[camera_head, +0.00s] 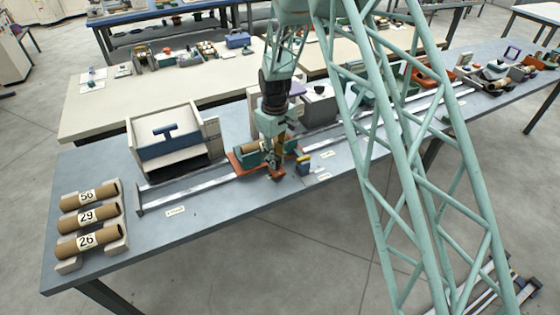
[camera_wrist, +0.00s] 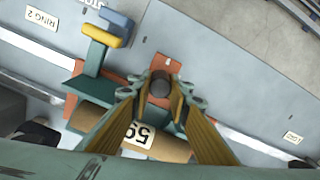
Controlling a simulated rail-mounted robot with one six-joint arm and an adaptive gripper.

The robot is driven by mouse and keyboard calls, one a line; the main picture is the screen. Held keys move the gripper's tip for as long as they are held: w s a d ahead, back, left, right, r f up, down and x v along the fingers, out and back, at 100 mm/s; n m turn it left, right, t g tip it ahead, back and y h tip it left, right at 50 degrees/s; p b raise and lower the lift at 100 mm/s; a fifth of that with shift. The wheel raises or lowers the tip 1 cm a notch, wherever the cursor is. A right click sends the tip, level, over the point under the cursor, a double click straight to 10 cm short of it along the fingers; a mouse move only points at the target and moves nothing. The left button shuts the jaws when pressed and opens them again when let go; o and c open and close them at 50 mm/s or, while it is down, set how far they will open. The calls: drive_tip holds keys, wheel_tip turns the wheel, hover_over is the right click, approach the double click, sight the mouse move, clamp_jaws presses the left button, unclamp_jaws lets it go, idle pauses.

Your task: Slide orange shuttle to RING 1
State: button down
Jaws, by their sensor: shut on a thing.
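The orange shuttle (camera_head: 237,162) sits on the pale rail (camera_head: 205,183) of the near bench, and parts of its orange plate show in the wrist view (camera_wrist: 165,63). It carries a teal cradle and a cardboard tube (camera_wrist: 165,146) with a number label. My gripper (camera_head: 277,175) is at the shuttle's front side. In the wrist view my gripper (camera_wrist: 160,88) is shut around a dark round knob at the shuttle. The RING 2 label (camera_wrist: 42,17) lies left of the shuttle in the wrist view. Another label (camera_wrist: 292,137) on the right is too small to read.
A yellow and blue block (camera_wrist: 106,30) on teal parts stands close to my gripper. A grey and white box (camera_head: 170,145) stands behind the rail. Cardboard tubes (camera_head: 90,217) lie on a rack at left. The rail left of the shuttle looks clear up to its dark end stop (camera_head: 140,201).

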drive_tip(key=shift+w+d, duration=0.1)
drive_tip(key=shift+d, duration=0.15)
drive_tip(key=c, duration=2.4)
unclamp_jaws()
drive_tip(key=shift+r, duration=0.15)
drive_tip(key=shift+r, duration=5.9)
